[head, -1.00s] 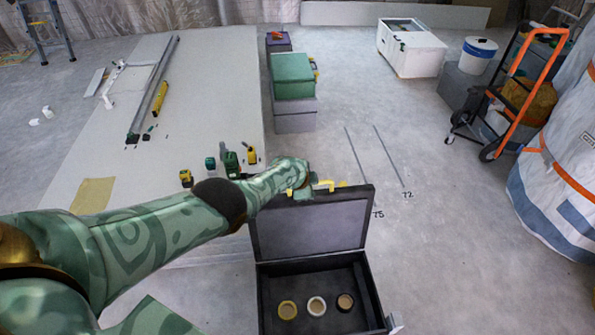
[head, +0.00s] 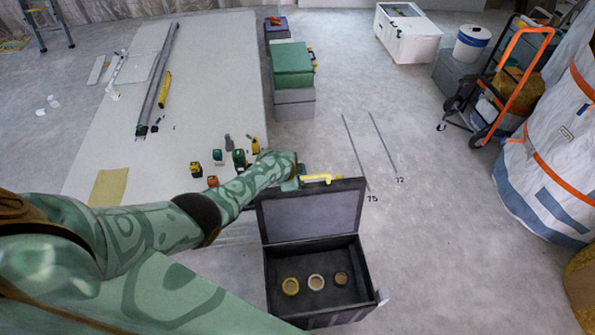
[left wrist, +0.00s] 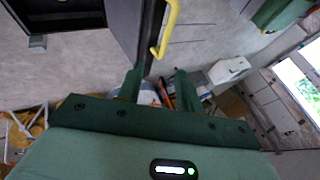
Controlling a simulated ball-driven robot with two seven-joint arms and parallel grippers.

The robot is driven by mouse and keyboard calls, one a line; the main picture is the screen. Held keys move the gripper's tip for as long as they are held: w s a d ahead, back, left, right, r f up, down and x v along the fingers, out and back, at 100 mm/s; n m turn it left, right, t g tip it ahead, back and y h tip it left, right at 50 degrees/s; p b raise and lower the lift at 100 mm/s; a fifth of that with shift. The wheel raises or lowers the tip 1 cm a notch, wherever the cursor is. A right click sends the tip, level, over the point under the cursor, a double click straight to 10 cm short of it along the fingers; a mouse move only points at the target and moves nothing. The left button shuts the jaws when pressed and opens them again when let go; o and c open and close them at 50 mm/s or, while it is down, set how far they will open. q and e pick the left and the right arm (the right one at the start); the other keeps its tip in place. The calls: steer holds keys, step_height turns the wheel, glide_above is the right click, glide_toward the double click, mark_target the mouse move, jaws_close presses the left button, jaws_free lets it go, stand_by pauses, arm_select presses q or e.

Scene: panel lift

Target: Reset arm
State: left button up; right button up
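My left gripper (head: 299,180) is at the top edge of an open dark case, at the left end of the lid's yellow handle (head: 322,178). The case lid (head: 312,215) stands up and the case body (head: 352,300) is open towards me. In the left wrist view the two green fingers of my left gripper (left wrist: 157,82) are apart with nothing between them. The yellow handle (left wrist: 166,30) and lid edge lie just beyond the fingertips there. Whether a finger touches the lid is unclear. My right gripper is not seen.
Three tape rolls (head: 315,283) lie in the case. Several small tools (head: 218,157) stand on the large pale panel (head: 105,135) at left. Stacked boxes (head: 293,65) stand behind the case. A hand truck (head: 515,85) and white bag are at right. Floor right of the case is clear.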

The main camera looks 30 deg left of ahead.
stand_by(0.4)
arm_select(q)
steer(key=s+f+n+g+y+b, duration=0.15)
steer(key=s+f+n+b, duration=0.5)
steer(key=s+f, duration=1.7)
steer(key=s+f+n+g+b, duration=0.1)
steer(key=s+f+g, duration=0.1)
steer(key=s, duration=1.3)
steer(key=s+d+f+n+g, duration=0.1)
steer(key=s+f, duration=0.4)
steer(key=s, duration=1.1)
steer(key=shift+f+g+b, duration=0.2)
steer(key=shift+g+b, duration=0.15)
steer(key=shift+g, duration=0.5)
steer(key=shift+d+h, duration=0.1)
steer(key=shift+h, duration=0.15)
